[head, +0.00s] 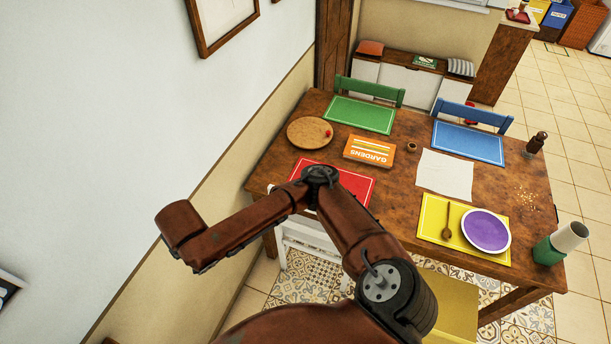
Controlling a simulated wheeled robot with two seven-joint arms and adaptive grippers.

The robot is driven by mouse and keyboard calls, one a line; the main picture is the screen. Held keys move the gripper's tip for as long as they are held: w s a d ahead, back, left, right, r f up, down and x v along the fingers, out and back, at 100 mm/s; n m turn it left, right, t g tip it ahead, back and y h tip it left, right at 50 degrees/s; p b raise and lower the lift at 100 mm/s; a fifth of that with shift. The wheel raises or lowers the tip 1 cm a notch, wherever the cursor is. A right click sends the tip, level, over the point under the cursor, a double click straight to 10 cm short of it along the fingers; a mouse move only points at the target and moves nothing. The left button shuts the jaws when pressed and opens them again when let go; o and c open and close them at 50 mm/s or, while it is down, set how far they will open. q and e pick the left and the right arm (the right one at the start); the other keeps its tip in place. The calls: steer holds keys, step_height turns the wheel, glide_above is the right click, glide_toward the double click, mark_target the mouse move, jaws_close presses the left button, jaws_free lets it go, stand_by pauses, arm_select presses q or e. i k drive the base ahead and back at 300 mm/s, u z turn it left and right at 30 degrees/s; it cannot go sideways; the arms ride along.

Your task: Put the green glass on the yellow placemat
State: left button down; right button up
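The yellow placemat (428,222) lies at the near right of the wooden table. A purple plate (486,231) and a wooden spoon (447,221) are on it. A green glass (546,252) stands at the table's near right corner, to the right of the placemat and apart from it. A pale grey-white cylinder (571,236) shows right against the glass and overlaps it; I cannot tell whether it is in it or behind it. My brown arm crosses the lower middle, but neither gripper shows.
The table also holds red (350,181), green (360,113) and blue (468,143) placemats, a round wooden board (309,132), an orange book (369,151), a white napkin (445,174) and a dark pepper mill (536,143). Crumbs lie near the right edge. Chairs stand around the table.

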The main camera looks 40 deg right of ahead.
mark_target(430, 216)
steer(key=z, duration=1.4)
steer(key=i, duration=1.55)
steer(key=z, duration=0.95)
